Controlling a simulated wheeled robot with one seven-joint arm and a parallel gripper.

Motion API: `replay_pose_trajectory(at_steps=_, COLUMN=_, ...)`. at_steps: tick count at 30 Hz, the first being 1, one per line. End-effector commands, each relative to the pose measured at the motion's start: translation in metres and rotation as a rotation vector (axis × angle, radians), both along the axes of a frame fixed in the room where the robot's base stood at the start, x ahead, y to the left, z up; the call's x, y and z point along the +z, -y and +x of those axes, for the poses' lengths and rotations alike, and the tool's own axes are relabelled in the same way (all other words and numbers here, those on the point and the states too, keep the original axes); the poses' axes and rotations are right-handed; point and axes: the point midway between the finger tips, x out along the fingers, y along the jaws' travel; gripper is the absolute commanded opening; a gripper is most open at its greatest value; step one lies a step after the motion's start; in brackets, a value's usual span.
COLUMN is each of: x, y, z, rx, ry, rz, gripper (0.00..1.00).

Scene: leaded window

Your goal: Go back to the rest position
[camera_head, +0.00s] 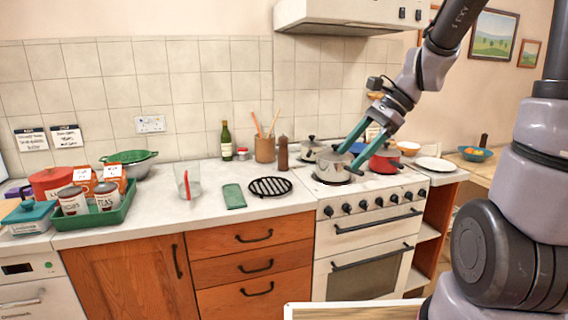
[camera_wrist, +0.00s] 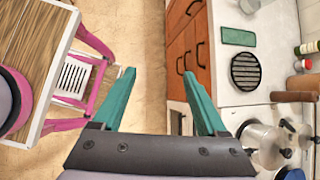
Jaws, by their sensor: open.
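My gripper (camera_head: 348,160) is raised in front of the stove, with its two long teal fingers spread apart and nothing between them. In the wrist view my gripper (camera_wrist: 159,73) is also open, with pale floor showing between the fingers. In the head view the fingers overlap a steel saucepan (camera_head: 329,172) on the stove (camera_head: 380,195); the wrist view shows the fingers apart from the pans at lower right. My arm reaches in from the upper right.
A red pot (camera_head: 385,162) and another steel pot (camera_head: 311,148) stand on the stove. The counter (camera_head: 215,213) holds a black trivet (camera_head: 270,186), a green cloth (camera_head: 233,195), a glass jug (camera_head: 188,178) and a green tray (camera_head: 95,218). A pink-legged table (camera_wrist: 112,22) stands left in the wrist view.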

Motion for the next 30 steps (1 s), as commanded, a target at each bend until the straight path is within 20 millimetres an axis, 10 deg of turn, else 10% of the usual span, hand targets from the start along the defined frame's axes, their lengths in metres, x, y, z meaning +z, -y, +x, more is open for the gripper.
replay_pose_trajectory(at_steps=15, x=0.103, y=0.078, z=-0.070, rx=0.595, ry=0.805, rz=-0.615, gripper=0.75)
replay_pose_trajectory(at_steps=30, x=0.116, y=0.089, z=-0.079, rx=0.665, ry=0.894, rz=-0.704, gripper=0.75)
